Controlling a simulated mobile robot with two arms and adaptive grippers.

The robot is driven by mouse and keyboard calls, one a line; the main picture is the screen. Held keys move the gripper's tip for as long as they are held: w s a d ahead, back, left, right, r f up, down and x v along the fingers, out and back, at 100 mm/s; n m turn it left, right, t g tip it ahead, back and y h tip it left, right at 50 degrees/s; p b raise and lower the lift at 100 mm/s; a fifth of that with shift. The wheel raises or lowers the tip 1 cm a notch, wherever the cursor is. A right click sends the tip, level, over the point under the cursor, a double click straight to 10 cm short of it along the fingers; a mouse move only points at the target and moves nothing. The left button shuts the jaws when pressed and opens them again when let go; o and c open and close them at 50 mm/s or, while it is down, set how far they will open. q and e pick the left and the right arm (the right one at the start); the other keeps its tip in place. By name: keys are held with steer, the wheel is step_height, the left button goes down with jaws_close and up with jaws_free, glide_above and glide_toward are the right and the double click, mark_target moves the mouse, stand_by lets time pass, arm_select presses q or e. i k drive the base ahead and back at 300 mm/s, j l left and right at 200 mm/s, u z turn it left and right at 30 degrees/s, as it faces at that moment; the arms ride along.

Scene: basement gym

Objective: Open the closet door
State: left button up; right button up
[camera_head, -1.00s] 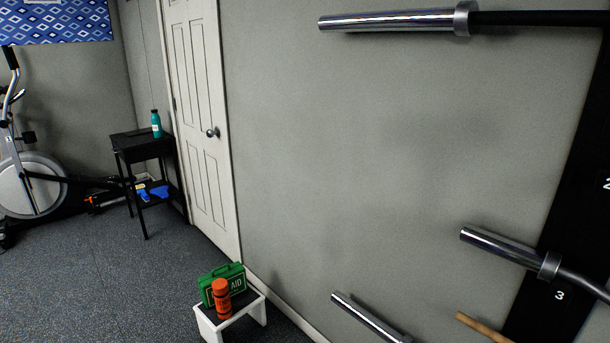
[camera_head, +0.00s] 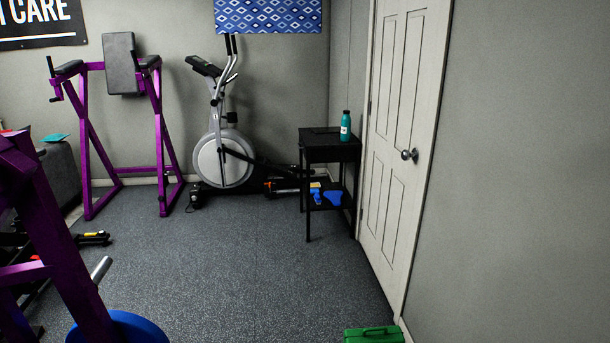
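The closet door (camera_head: 397,135) is a white panelled door in the grey wall, right of the middle of the head view. It looks shut. Its round metal knob (camera_head: 408,155) is on the right side of the door, and a hinge shows along the left edge. Neither of my grippers is in view, so I cannot see how they stand relative to the knob.
A black side table (camera_head: 330,150) with a teal bottle (camera_head: 345,126) stands just left of the door. A green first-aid case (camera_head: 374,335) is at the bottom edge. Purple gym frames (camera_head: 72,240) and an elliptical (camera_head: 222,160) stand left. The middle floor is clear.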

mark_target(407, 32)
steer(key=i+j+u, duration=0.1)
steer(key=i+u, duration=0.15)
steer(key=i, duration=1)
steer(key=i+j+z, duration=0.1)
steer(key=i+z, duration=0.25)
steer(key=z, duration=0.15)
steer(key=i+j+z, duration=0.25)
steer(key=z, duration=0.2)
steer(key=i+j+z, duration=0.35)
steer(key=z, duration=0.15)
steer(key=i+j+z, duration=0.2)
steer(key=j+z, duration=0.25)
